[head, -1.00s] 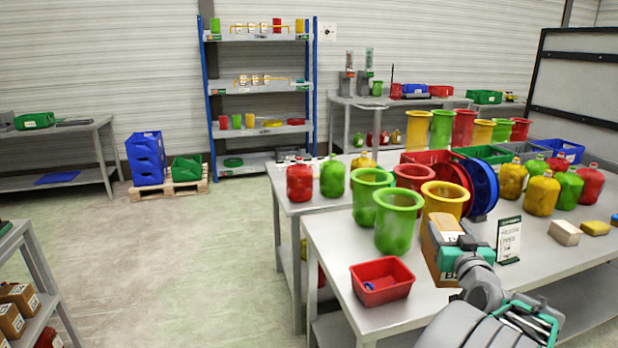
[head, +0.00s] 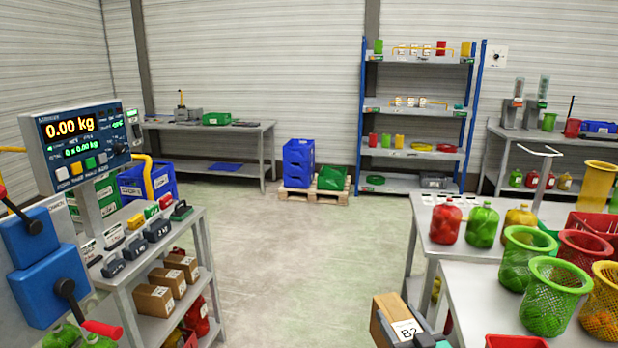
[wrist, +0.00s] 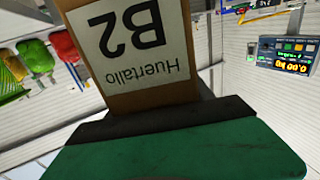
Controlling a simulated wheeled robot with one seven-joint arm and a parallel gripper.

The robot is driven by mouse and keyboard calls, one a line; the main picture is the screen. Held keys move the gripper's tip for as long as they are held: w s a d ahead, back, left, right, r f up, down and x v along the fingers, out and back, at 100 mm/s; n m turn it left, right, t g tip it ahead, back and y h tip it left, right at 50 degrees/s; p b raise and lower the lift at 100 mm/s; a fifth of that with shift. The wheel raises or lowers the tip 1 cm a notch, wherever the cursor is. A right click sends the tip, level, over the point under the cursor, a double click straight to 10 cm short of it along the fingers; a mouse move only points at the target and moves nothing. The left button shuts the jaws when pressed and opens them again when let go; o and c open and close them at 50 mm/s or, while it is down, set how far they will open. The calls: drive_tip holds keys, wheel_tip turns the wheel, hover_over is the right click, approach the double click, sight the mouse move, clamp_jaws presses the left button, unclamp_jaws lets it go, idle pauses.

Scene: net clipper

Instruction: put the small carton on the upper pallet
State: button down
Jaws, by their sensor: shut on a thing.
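A brown carton (head: 391,312) with a white "B2" label is at the bottom of the head view, left of the front table. In the wrist view the carton (wrist: 187,84) is close up, its "Huertallo B2" label upside down. My gripper (head: 428,340) is shut on the carton and mostly cut off by the frame's lower edge. One green-and-black jaw pad shows in the wrist view. A wooden pallet (head: 313,197) lies on the floor at the back, carrying blue crates (head: 299,163) and a green crate (head: 332,178). I cannot tell an upper pallet.
Left is a weighing display (head: 82,143) over a grey shelf unit (head: 185,228) with weights and small brown cartons (head: 154,301). A blue-post rack (head: 470,120) stands behind. The middle floor (head: 310,255) is clear.

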drive_tip(key=s+a+n+y, duration=0.1)
drive_tip(key=a, duration=0.5)
drive_tip(key=shift+f+y+p, duration=0.2)
drive_tip(key=shift+y+p, duration=0.15)
drive_tip(key=shift+y, duration=0.05)
